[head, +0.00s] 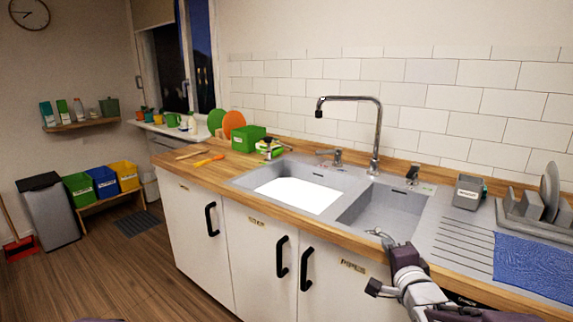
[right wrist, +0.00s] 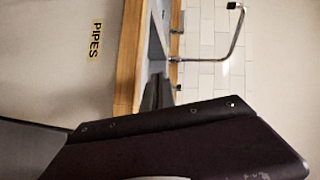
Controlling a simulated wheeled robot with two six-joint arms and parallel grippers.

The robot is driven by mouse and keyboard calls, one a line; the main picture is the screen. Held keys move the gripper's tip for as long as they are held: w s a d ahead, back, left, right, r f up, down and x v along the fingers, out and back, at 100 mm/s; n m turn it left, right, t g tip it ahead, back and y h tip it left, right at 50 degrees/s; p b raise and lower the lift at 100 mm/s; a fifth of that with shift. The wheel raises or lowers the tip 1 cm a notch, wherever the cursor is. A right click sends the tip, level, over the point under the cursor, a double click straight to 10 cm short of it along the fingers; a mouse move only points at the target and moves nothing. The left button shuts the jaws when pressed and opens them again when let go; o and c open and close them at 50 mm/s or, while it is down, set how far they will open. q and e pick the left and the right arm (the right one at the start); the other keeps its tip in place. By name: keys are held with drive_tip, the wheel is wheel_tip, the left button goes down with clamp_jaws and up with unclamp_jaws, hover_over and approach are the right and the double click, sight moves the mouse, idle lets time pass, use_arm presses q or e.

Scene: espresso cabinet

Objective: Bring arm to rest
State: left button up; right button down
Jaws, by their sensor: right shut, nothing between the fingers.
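My right gripper (head: 381,236) shows in the head view at the lower right, in front of the counter's front edge and just below the right sink basin (head: 385,207). It is shut and empty. My right arm comes in from the bottom right behind it. In the right wrist view, a large dark part of my own arm fills the lower half, and the cabinet door with a "PIPES" label (right wrist: 96,40) lies beyond. My left gripper is not in view.
The wooden counter edge (head: 300,227) and white cabinet doors with black handles (head: 281,257) are close to the right arm. A tall faucet (head: 378,130) rises behind the sink. A blue mat (head: 530,265) and dish rack (head: 535,212) are at right.

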drive_tip(key=s+a+f+n+g+y, duration=0.1)
drive_tip(key=s+a+f+n+g, duration=0.3)
drive_tip(key=f, duration=0.5)
drive_tip(key=s+a+f+n+g, duration=0.3)
drive_tip(key=s+f+g, duration=0.15)
drive_tip(key=f, duration=0.35)
drive_tip(key=s+f+n+g, duration=0.3)
drive_tip(key=s+n, duration=0.1)
drive_tip(key=s, duration=0.4)
drive_tip(key=s+f+n+g, duration=0.3)
drive_tip(key=s+f+n, duration=0.15)
drive_tip(key=s, duration=0.25)
wheel_tip(320, 180, up, 21)
drive_tip(key=p, duration=2)
drive_tip(key=shift+r+n+p, duration=0.2)
drive_tip(key=shift+n+p, duration=0.1)
drive_tip(key=shift+n, duration=0.05)
